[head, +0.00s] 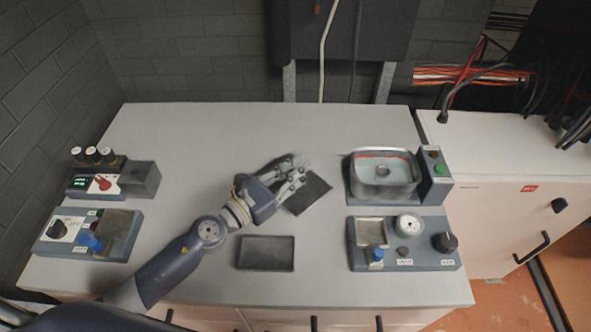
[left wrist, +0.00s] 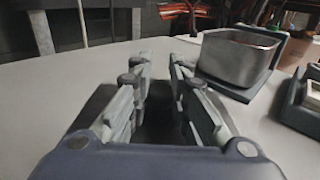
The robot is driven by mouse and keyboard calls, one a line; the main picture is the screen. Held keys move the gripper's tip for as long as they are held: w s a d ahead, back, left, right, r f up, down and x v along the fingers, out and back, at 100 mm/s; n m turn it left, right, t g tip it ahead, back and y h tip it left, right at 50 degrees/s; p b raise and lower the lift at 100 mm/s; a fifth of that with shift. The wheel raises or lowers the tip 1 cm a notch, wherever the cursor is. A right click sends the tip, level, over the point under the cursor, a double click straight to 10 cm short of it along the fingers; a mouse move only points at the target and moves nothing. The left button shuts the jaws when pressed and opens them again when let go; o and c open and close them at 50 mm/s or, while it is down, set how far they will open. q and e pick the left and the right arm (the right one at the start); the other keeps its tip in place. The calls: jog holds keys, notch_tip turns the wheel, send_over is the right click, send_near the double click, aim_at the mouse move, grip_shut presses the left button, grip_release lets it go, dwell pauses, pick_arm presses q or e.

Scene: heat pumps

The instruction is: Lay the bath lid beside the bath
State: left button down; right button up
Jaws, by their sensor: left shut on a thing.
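The bath (head: 384,186) is a grey metal basin on a blue-grey base at the right of the bench, open at the top with pale liquid inside; it also shows in the left wrist view (left wrist: 238,58). My left gripper (head: 299,172) is left of the bath, over the middle of the bench, and is shut on the bath lid. The lid looks like a dark square plate (head: 313,196), partly hidden under the fingers. I cannot tell whether it touches the bench. In the left wrist view, the fingers (left wrist: 160,75) point towards the back of the bench. My right gripper is out of view.
The grey bench (head: 200,135) is clear at the back and left of centre. A shallow dark tray (head: 266,265) lies at the front middle. A control unit (head: 440,250) stands in front of the bath. Two more units (head: 140,180), (head: 75,247) stand at the left.

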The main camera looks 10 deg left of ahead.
pick_arm(q)
jog(key=shift+f, duration=0.2)
jog(key=c, duration=1.4)
grip_release()
jog(key=shift+s+f, duration=0.1)
jog(key=shift+f, duration=0.1)
jog(key=shift+d, duration=0.1)
